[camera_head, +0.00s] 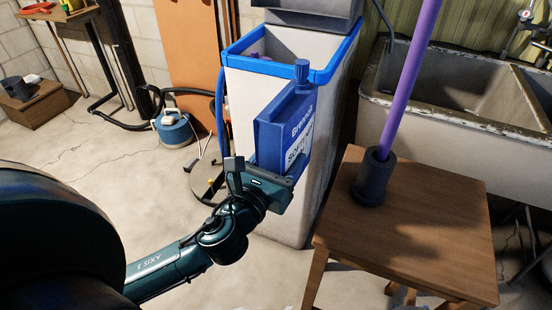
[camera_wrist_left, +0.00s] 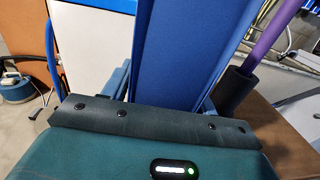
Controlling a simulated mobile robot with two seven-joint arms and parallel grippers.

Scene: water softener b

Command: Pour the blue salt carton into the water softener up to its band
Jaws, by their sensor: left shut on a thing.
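The blue salt carton (camera_head: 286,120) has a white label and a blue cap on a short spout at its top. It stands nearly upright in the air, in front of the water softener. My left gripper (camera_head: 272,172) is shut on its lower part; the carton's blue side fills the middle of the left wrist view (camera_wrist_left: 195,50). The water softener (camera_head: 243,110) is a tall pale cabinet with a blue rim (camera_head: 262,66) around its open top. The carton's cap is near the rim's front edge in the picture. The softener's inside is mostly hidden, and I cannot make out the band. My right gripper is not in view.
A wooden stool (camera_head: 425,225) at the right holds a dark cylindrical holder (camera_head: 374,178) with a tall purple rod (camera_head: 412,75). A stained sink (camera_head: 460,85) is behind it. A blue canister (camera_head: 173,128) and hoses lie on the floor left of the softener.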

